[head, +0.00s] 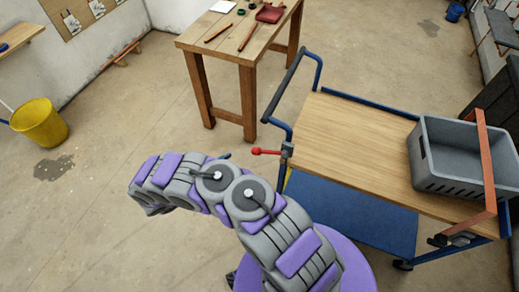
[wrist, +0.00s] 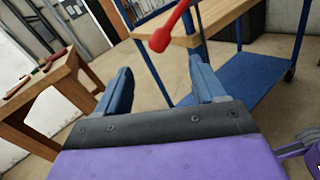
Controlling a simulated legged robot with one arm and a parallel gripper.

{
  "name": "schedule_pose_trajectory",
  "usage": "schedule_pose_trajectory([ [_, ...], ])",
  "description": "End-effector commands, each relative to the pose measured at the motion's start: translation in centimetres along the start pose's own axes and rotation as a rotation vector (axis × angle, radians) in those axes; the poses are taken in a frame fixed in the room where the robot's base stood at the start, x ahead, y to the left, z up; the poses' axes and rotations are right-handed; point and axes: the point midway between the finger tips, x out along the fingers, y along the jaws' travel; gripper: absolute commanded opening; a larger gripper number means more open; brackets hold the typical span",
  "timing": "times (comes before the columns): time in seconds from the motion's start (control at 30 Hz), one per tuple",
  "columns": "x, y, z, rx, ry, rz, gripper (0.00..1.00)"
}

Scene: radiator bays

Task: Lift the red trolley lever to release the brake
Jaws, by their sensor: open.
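The red trolley lever (head: 266,151) sticks out to the left from a dark bracket on the blue-framed trolley (head: 346,141) in the head view. It lies roughly level there. In the wrist view the red lever (wrist: 166,36) shows at the top, ahead of my gripper and between the lines of its two fingers. My gripper (wrist: 163,82) is open and empty, its blue-grey fingers spread apart. It is not touching the lever as far as I can see. In the head view my arm bends left of the trolley, and the gripper is mostly hidden behind it.
A grey crate (head: 436,180) and an orange-brown bar are on the trolley's right end. A wooden table (head: 222,50) with tools stands behind the trolley, left of it. A yellow bucket (head: 40,124) stands at far left.

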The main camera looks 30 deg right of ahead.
Motion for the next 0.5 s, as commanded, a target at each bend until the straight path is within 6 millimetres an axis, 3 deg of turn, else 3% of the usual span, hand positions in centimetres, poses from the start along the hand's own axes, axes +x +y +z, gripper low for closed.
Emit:
schedule_pose_trajectory([
  [0.5,10.1,0.0,0.0,0.0,-0.006,-0.002,0.69],
])
